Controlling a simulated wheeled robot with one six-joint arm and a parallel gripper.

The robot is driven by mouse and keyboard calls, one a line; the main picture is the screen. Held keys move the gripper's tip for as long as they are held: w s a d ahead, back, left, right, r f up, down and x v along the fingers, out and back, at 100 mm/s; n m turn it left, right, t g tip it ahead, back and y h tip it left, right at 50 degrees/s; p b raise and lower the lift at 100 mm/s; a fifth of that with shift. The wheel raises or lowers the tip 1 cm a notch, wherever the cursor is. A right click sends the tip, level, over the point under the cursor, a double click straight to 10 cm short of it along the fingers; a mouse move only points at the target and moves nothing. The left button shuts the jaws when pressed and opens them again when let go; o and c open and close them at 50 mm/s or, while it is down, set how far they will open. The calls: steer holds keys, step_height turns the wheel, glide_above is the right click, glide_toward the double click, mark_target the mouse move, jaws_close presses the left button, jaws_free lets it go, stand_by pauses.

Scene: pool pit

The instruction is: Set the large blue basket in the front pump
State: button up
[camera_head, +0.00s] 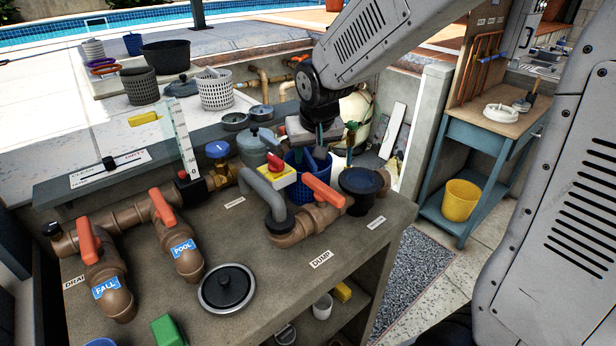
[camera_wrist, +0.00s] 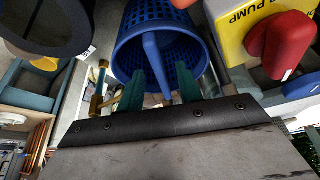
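The large blue basket (camera_head: 296,185) is upright behind the grey pipe and valves in the head view, its lower part hidden. In the wrist view the basket (camera_wrist: 190,45) shows its perforated wall and a blue handle (camera_wrist: 152,55). My gripper (camera_head: 320,150) points down over the basket. In the wrist view, my gripper's (camera_wrist: 158,80) two teal fingers stand apart on either side of the handle, with gaps visible beside it. I cannot tell what the basket rests on. A dark round pot-like part (camera_head: 360,182) sits to the basket's right; I cannot tell which fitting is the front pump.
Orange-handled valves (camera_head: 90,240) and a red-and-yellow pump switch (camera_head: 279,172) crowd the bench. A blue side table (camera_head: 480,135) holds a yellow bucket (camera_head: 460,200).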

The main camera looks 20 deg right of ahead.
mark_target(307, 162)
steer(key=x, duration=0.4)
steer(key=shift+f, duration=0.15)
jaws_close()
